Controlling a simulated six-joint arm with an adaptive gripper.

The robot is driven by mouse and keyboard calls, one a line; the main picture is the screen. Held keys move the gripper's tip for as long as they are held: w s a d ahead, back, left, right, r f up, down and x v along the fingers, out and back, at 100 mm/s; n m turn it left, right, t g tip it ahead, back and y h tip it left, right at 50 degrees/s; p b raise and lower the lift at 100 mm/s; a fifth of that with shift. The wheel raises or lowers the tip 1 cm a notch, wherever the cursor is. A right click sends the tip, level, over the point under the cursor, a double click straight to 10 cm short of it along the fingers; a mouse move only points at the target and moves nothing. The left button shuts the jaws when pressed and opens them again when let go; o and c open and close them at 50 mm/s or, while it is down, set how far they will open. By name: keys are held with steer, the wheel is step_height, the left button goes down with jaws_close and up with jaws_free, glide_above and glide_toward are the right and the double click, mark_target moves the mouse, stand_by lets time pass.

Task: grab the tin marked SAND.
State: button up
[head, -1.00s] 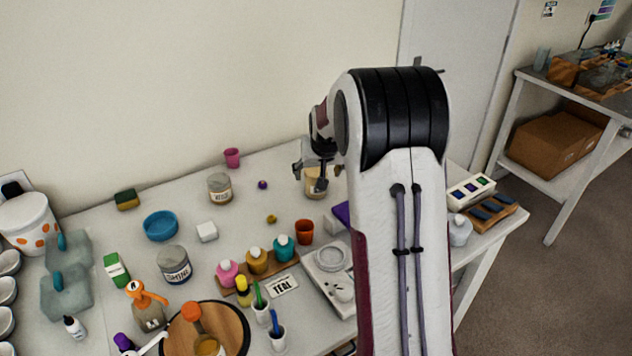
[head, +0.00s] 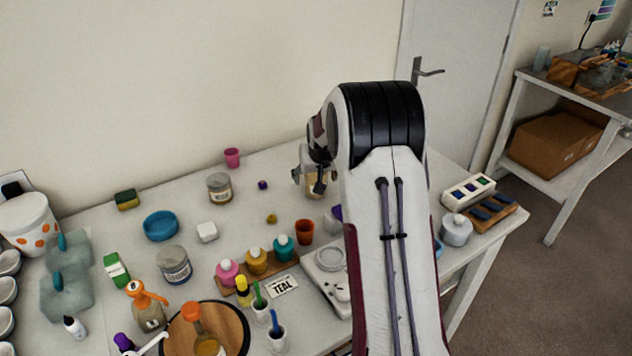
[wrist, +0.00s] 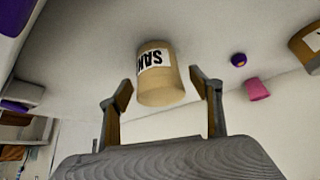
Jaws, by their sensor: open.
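The tin marked SAND (wrist: 160,82) is a tan cylinder with a white label and black letters, seen upside down in the wrist view. It stands on the table between the two fingers of my gripper (wrist: 163,100), with a gap on each side. In the head view the tin (head: 316,187) is mostly hidden behind my gripper (head: 312,180), which is at the back of the table. My gripper is open and holds nothing.
A second labelled tin (head: 220,187) stands to the left, with a pink cup (head: 232,157) and a small purple piece (head: 263,185) nearby. The wall is close behind.

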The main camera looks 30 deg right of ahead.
stand_by(0.3)
steer(key=c, duration=1.3)
steer(key=shift+r, duration=0.15)
steer(key=shift+r, duration=4.9)
